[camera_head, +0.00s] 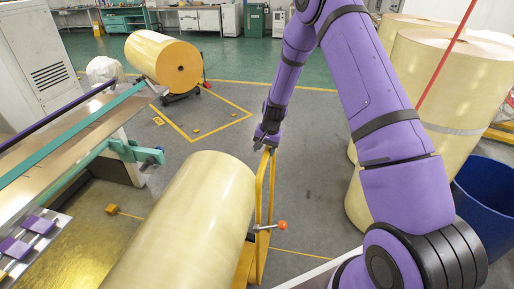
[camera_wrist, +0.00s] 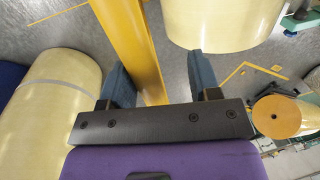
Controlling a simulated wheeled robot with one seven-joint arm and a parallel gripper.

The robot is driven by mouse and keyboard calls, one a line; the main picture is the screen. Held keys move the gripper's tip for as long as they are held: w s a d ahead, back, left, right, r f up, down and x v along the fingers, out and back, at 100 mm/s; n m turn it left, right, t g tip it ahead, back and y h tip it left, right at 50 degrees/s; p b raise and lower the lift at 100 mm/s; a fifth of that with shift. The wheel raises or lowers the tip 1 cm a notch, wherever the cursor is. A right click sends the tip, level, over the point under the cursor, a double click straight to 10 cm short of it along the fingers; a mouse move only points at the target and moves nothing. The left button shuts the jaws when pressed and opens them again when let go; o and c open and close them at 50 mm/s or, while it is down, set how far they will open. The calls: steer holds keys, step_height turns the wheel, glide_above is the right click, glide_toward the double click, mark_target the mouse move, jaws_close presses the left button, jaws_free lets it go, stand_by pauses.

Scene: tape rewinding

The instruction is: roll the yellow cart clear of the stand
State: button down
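The yellow cart (camera_head: 264,222) is at the lower middle of the head view, its upright handle frame on the right of a large cream roll (camera_head: 185,225). The roll hides most of the cart's base. My gripper (camera_head: 267,147) is at the top of the handle. In the wrist view my gripper's two fingers (camera_wrist: 160,72) are wide apart, with the yellow handle bar (camera_wrist: 132,40) between them, nearer the left finger. I cannot tell whether that finger touches it. Another roll (camera_head: 163,60) rests on a low dark stand (camera_head: 181,97) at the back; whether this is the task's stand is unclear.
A machine bench with a teal rail (camera_head: 75,130) runs along the left. Tall cream rolls (camera_head: 465,85) and a blue bin (camera_head: 487,200) stand at the right. An orange-tipped lever (camera_head: 282,225) sticks out beside the cart handle. Grey floor is open beyond the cart.

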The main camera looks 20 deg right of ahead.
steer(key=shift+w+a+r, duration=0.15)
steer(key=shift+a+r, duration=0.05)
steer(key=shift+r, duration=0.15)
steer(key=shift+a, duration=0.1)
steer(key=shift+f, duration=0.1)
steer(key=c, duration=1.2)
jaws_free()
steer(key=shift+s+d, duration=0.2)
steer(key=shift+d, duration=0.1)
steer(key=o, duration=0.3)
steer(key=shift+s+d, duration=0.2)
steer(key=shift+d, duration=0.05)
steer(key=shift+s+d, duration=0.1)
steer(key=shift+d, duration=0.05)
